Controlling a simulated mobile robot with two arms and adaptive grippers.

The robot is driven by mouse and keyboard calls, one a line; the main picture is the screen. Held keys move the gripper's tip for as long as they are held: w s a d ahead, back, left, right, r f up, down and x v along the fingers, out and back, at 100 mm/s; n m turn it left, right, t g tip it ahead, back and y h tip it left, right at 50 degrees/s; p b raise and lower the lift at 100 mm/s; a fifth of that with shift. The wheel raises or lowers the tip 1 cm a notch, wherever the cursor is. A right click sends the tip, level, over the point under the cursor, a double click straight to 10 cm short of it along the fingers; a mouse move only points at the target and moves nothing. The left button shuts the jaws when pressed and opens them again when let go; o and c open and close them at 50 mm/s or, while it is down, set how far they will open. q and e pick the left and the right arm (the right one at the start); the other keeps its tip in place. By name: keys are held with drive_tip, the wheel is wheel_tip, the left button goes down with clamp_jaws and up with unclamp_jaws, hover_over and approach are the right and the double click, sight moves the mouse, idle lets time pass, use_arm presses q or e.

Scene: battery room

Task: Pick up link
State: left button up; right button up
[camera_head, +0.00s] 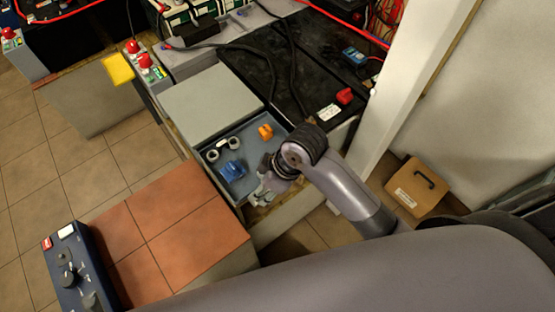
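What looks like the link (223,149), a small piece with a pale ring at each end and a dark middle, lies in the open grey tray (199,152) near its left side. My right gripper (262,194) points down over the tray's near right corner, to the right of and nearer than the link, and apart from it. Its fingers are small and partly hidden by the wrist, so I cannot tell whether they are open or shut. My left gripper is not in view.
A blue item (232,170) and an orange item (265,131) also lie in the tray. A grey lid or box top (210,98) adjoins its far side. A black battery top with cables (300,65) lies behind. A white post (400,110) stands right. Red tiles (170,225) are left.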

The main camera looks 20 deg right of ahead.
drive_tip(key=w+a+r+n, duration=0.1)
drive_tip(key=w+r+n+g, duration=0.1)
drive_tip(key=n, duration=0.1)
drive_tip(key=shift+w+a, duration=0.35)
drive_tip(key=shift+w, duration=0.05)
drive_tip(key=w+d+r+n+g+h, duration=0.2)
drive_tip(key=w+d+r+n, duration=0.2)
drive_tip(key=w+r, duration=0.15)
drive_tip(key=w+d+r+n+g+h, duration=0.1)
drive_tip(key=w+d+r+n+h, duration=0.3)
drive_tip(key=r, duration=0.3)
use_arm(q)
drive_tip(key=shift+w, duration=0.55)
use_arm(e)
drive_tip(key=shift+n+y, duration=0.4)
drive_tip(key=shift+y, duration=0.2)
drive_tip(key=s+f, duration=0.1)
drive_tip(key=f, duration=0.4)
drive_tip(key=s+f, duration=0.1)
drive_tip(key=f, duration=0.5)
drive_tip(key=s+d+f, duration=0.1)
drive_tip(key=f, duration=0.4)
drive_tip(key=shift+d+f, duration=0.1)
drive_tip(key=shift+f, duration=0.05)
drive_tip(key=shift+c, duration=0.6)
clamp_jaws()
